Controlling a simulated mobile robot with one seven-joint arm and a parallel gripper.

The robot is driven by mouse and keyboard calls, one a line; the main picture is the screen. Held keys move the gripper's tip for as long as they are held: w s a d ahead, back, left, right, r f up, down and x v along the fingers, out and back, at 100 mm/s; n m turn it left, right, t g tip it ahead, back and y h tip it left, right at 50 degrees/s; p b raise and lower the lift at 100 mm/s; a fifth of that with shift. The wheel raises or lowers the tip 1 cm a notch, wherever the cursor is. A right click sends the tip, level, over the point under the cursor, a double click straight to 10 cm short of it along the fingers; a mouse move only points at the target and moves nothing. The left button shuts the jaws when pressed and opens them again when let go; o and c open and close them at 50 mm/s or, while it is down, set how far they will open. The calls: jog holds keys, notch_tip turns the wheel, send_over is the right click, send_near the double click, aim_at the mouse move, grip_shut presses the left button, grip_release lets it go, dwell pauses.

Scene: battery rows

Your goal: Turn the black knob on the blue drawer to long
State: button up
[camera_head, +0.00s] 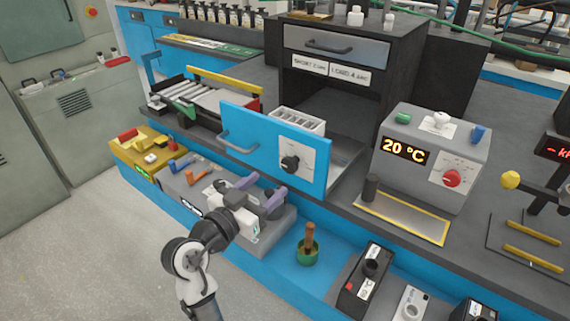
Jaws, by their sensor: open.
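The blue drawer (262,140) is pulled out of a dark cabinet (405,60), its front facing me. The black knob (290,164) sits on a pale dial plate on the right half of that front. The dial's lettering is too small to read, so I cannot tell the knob's setting. A blue bar handle (236,146) is on the left half. My gripper (260,197) has light purple fingers, spread apart and empty. In the picture it is below and left of the knob, apart from it.
A grey box with a red knob (451,178) and a "20 °C" display stands right of the drawer. Below are a green pot with a wooden handle (308,245) and a black box (365,279). Grey and yellow units (150,155) lie at left. Floor is clear at lower left.

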aim_at(287, 167)
jog(key=p+x, duration=0.2)
jog(key=x, duration=0.6)
jog(key=c, duration=1)
